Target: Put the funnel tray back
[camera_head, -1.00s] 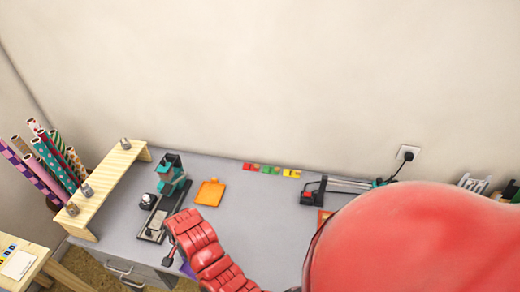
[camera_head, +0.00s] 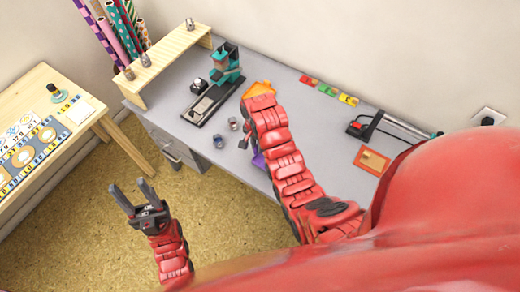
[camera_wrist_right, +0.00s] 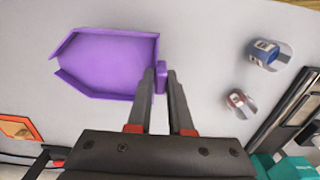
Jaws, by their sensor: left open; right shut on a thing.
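The purple funnel tray (camera_wrist_right: 112,65) lies in the right wrist view with its pointed end to the left. Its small end tab (camera_wrist_right: 161,80) is between the fingertips of my right gripper (camera_wrist_right: 161,85), which is shut on it. In the head view, only a purple piece of the tray (camera_head: 258,160) shows beside my right arm; the rest is hidden. My right gripper (camera_head: 245,141) is over the grey bench there. My left gripper (camera_head: 133,198) is open and empty, low over the floor in front of the bench.
Two small cups (camera_head: 233,124) (camera_head: 219,141) stand near the right gripper. An orange tray (camera_head: 259,89) and a teal press (camera_head: 225,65) are behind. An orange-framed tray (camera_head: 372,160) lies right. A wooden shelf (camera_head: 170,60) is at left; a wooden table (camera_head: 90,115) stands further left.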

